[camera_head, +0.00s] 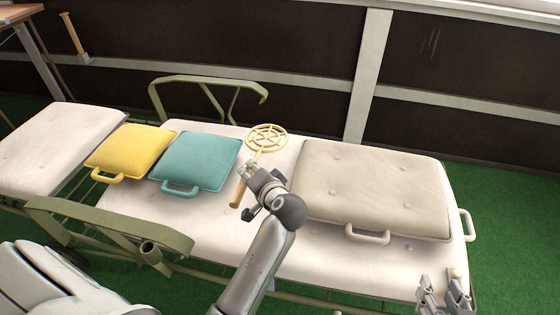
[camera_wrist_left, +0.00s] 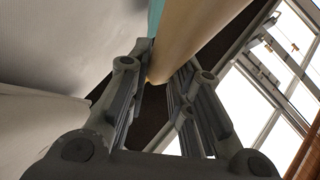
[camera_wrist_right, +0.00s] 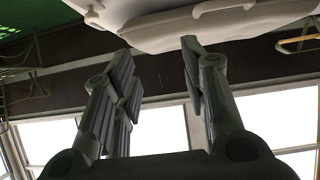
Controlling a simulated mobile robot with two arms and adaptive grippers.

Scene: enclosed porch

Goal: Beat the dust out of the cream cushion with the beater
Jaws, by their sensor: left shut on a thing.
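The cream cushion (camera_head: 370,185) lies flat on the right half of the white lounger pad (camera_head: 330,257), its loop handle toward the front. The beater has a tan handle (camera_head: 238,190) and a round lattice head (camera_head: 266,138). My left gripper (camera_head: 256,180) is shut on the beater handle, left of the cream cushion and apart from it. The handle also shows between the fingers in the left wrist view (camera_wrist_left: 195,38). The beater head points to the back, near the cushion's far left corner. My right gripper (camera_head: 445,298) is at the front right, open and empty in the right wrist view (camera_wrist_right: 155,65).
A teal cushion (camera_head: 195,160) and a yellow cushion (camera_head: 130,150) lie to the left on the lounger. Green armrests (camera_head: 207,84) stand at the lounger's back and front (camera_head: 110,222). A dark wall with pale rails (camera_head: 370,75) runs behind. Green floor surrounds it.

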